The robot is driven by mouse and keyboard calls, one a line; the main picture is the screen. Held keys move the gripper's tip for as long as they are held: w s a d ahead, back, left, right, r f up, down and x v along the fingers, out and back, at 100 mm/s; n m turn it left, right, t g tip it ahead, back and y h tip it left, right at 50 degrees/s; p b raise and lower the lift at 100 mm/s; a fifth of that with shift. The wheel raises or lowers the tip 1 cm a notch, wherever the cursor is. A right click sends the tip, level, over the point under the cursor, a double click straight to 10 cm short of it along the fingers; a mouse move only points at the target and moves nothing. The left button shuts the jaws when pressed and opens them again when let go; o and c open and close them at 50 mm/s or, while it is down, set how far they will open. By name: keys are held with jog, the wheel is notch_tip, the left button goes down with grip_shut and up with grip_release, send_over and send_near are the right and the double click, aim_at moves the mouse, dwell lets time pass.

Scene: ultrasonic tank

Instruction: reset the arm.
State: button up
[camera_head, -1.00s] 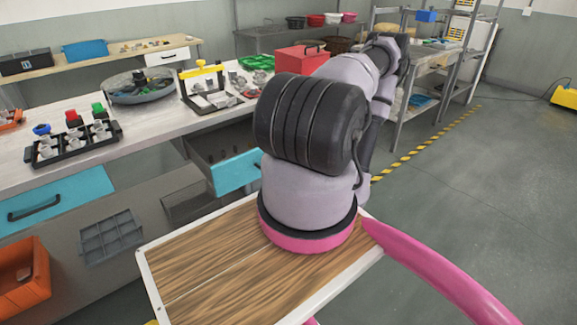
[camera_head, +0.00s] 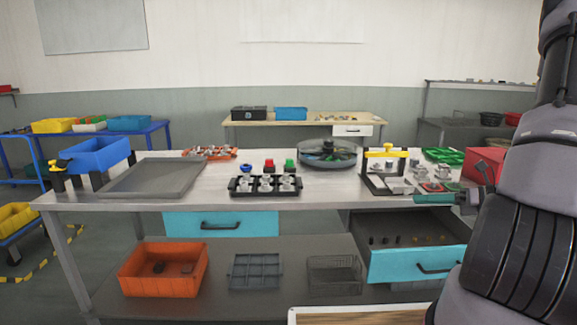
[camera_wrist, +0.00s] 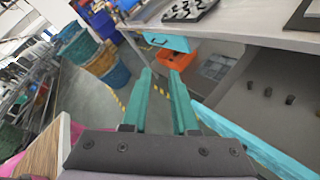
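My arm stands at the right edge of the head view. My gripper (camera_head: 447,198) has green fingers and points left, in front of the bench's edge and above the open drawer (camera_head: 416,264) as seen there. In the wrist view, the two fingers of my gripper (camera_wrist: 161,72) are apart, with nothing between them. The floor and an orange bin (camera_wrist: 174,60) show past the fingertips. The drawer's blue front (camera_wrist: 262,150) runs along the lower right of that view.
The bench (camera_head: 330,203) carries a grey tray (camera_head: 155,178), a black rack (camera_head: 240,190), a round tank (camera_head: 345,163) and a red box (camera_head: 478,165). Below are an orange bin (camera_head: 160,285), a grey divided tray (camera_head: 255,285) and a wire basket (camera_head: 335,289). The drawer juts out near my arm.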

jog(key=s+a+r+n+h, duration=0.3)
jog(key=s+r+n, duration=0.1)
jog(key=r+n, duration=0.4)
jog(key=s+a+r+n+h, duration=0.4)
jog(key=r+n, duration=0.5)
jog(key=n, duration=0.1)
jog(key=s+a+r+n+h, duration=0.3)
jog(key=a+r+n+h, duration=0.1)
jog(key=r+n, duration=0.4)
jog(key=shift+s+r+n, duration=0.2)
jog(key=shift+s+n, duration=0.2)
